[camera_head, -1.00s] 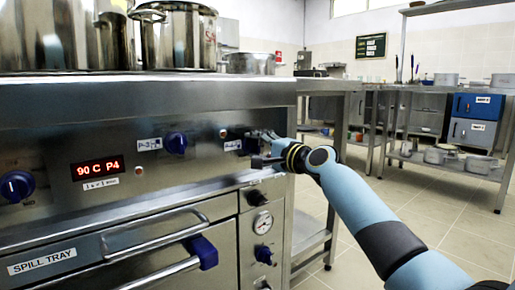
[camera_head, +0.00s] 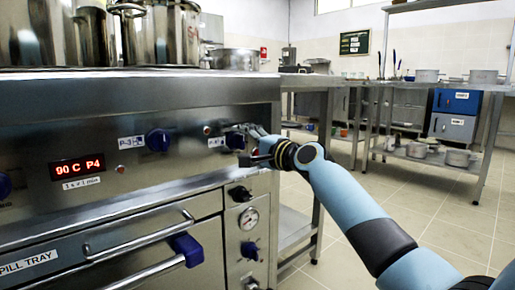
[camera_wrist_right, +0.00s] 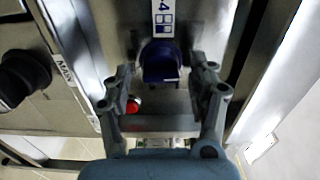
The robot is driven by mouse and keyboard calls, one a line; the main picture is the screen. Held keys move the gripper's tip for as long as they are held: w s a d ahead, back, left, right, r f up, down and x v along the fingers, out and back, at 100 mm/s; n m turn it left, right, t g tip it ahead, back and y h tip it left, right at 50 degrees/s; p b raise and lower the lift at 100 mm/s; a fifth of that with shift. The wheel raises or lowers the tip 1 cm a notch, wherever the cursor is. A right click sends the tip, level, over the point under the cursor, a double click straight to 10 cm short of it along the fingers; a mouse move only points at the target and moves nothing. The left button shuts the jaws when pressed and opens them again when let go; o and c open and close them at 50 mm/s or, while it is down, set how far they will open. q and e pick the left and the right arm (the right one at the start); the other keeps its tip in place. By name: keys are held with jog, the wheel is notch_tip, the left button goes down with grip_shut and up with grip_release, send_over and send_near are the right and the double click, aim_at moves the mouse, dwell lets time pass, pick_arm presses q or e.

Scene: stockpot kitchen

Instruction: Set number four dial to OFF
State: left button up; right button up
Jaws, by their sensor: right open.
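The number four dial (camera_head: 235,140) is a blue knob at the right end of the steel stove front, partly hidden by my right gripper (camera_head: 249,142) in the head view. In the right wrist view the dial (camera_wrist_right: 160,62) sits below a white label ending in 4 (camera_wrist_right: 163,18). My right gripper (camera_wrist_right: 161,74) is open, with one finger on each side of the dial. I cannot tell whether the fingers touch it. The dial's exact setting is not readable. The red display (camera_head: 78,167) reads 90 C P4. My left gripper is not in view.
The P-3 dial (camera_head: 158,142) is to the left on the same panel. Pots (camera_head: 160,35) stand on top. Open floor lies to the right.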

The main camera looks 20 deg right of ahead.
jog(key=v, duration=1)
jog(key=shift+s, duration=0.4)
jog(key=shift+d, duration=0.15)
